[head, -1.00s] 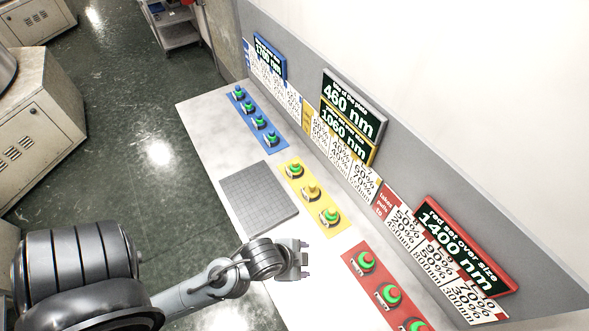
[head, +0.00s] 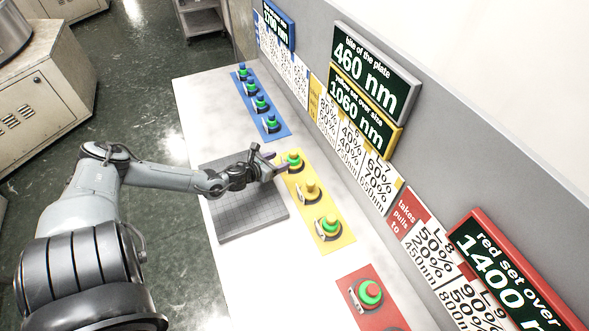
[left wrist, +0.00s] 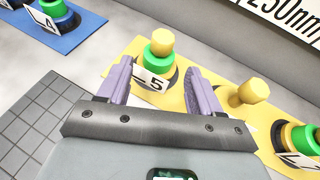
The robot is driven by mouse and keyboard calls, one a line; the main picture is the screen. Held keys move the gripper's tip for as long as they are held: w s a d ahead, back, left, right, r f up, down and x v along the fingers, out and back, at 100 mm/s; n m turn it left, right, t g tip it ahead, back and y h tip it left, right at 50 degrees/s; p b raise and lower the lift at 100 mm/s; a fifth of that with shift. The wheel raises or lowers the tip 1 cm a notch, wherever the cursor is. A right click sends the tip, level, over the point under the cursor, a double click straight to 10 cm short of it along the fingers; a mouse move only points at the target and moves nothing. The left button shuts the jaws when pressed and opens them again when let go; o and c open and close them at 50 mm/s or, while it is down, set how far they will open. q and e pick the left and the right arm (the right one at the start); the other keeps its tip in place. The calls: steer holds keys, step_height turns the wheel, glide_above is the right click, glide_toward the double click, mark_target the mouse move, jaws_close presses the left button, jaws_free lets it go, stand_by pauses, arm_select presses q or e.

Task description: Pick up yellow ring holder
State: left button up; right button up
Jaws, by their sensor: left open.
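Three yellow-topped ring holders stand on the yellow mat (head: 345,239). The far one (head: 293,156) carries a green ring, and in the left wrist view (left wrist: 162,40) a tag ending in 5 is in front of it. The middle one (head: 311,187) shows no green ring. The near one (head: 328,221) has a green ring. My left gripper (head: 280,163) is open at the far holder. In the left wrist view its lilac fingers point to either side of this holder; I cannot tell whether they touch it. My right gripper is not in view.
A grey gridded plate (head: 245,222) lies under my left forearm. A blue mat (head: 275,128) with several holders is farther back, and a red mat (head: 352,283) is nearer. A grey panel with signs (head: 365,70) bounds the right side.

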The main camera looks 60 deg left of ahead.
mark_target(297, 159)
arm_select(q)
steer(key=shift+w+a+f, duration=0.15)
steer(key=shift+w+f, duration=0.1)
steer(key=shift+w+f+b, duration=0.15)
steer(key=shift+w+b, duration=0.05)
steer(key=shift+b, duration=0.15)
steer(key=shift+b+x, duration=0.75)
steer(key=shift+x, duration=1.8)
steer(key=shift+b+x, duration=0.7)
steer(key=shift+x, duration=1.9)
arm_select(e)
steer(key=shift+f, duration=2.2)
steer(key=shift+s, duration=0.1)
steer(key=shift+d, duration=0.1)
arm_select(q)
jaws_close()
